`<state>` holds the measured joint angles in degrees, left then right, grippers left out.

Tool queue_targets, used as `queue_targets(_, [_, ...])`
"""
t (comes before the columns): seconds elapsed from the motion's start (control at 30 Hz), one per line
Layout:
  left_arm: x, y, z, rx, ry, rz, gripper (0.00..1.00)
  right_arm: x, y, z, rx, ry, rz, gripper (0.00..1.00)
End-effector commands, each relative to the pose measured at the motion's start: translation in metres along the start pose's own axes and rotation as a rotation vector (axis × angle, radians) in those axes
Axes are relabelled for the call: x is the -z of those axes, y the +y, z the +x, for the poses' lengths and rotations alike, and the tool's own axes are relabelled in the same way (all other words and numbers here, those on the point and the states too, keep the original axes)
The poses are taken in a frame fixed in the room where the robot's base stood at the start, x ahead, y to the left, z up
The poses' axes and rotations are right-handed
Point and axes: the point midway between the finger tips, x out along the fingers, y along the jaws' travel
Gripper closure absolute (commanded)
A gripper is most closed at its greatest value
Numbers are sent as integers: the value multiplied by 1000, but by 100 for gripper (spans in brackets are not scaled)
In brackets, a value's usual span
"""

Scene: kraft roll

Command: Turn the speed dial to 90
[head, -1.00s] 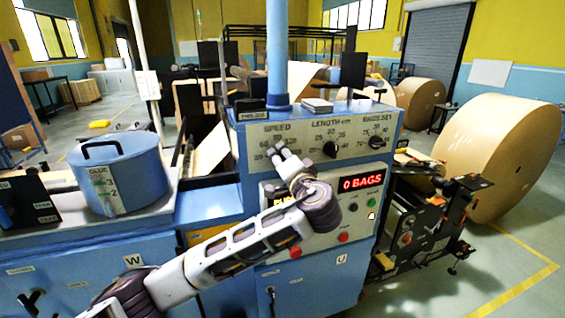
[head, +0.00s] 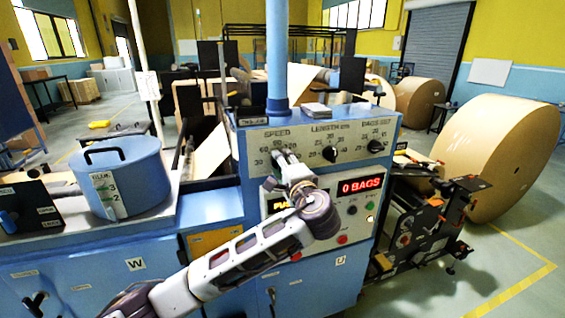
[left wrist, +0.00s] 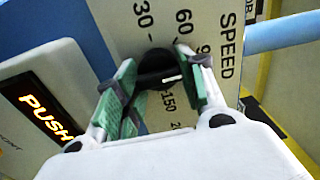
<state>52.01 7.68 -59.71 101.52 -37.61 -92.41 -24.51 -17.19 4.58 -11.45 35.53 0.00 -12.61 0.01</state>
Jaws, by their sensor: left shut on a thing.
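The speed dial is a black round knob (left wrist: 154,64) with a white pointer mark, on the grey control panel (head: 240,150) under the word SPEED. My left gripper (left wrist: 155,82) is shut on the knob, its green-padded fingers on either side of it. In the wrist view the white mark points right, toward the finger covering part of the scale. The 30, 60 and 150 labels show; the 90 is partly hidden, so I cannot tell the exact setting. In the head view the left gripper (head: 283,157) covers the dial. My right gripper is not in view.
Length dial (head: 330,154) and bags/set dial (head: 375,146) sit to the right on the same panel. Below are a red "0 BAGS" display (head: 361,187), a lit yellow PUSH display (left wrist: 47,114) and several buttons. A blue glue pot (head: 122,180) stands at left; a big kraft roll (head: 505,150) at right.

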Motion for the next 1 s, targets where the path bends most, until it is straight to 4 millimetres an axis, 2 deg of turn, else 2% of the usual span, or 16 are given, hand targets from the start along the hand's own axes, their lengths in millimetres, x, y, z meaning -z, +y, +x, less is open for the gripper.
queue_targets(0.53, [0, 2, 0, -3, 0, 33, 84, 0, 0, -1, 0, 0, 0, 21])
queue_targets(0.57, [0, 2, 0, -3, 0, 33, 58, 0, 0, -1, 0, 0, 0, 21])
queue_targets(0.7, [0, 2, 0, -2, 0, 32, 40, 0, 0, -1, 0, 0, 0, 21])
queue_targets(1.0, [0, 1, 0, -1, 0, 31, 38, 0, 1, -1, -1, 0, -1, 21])
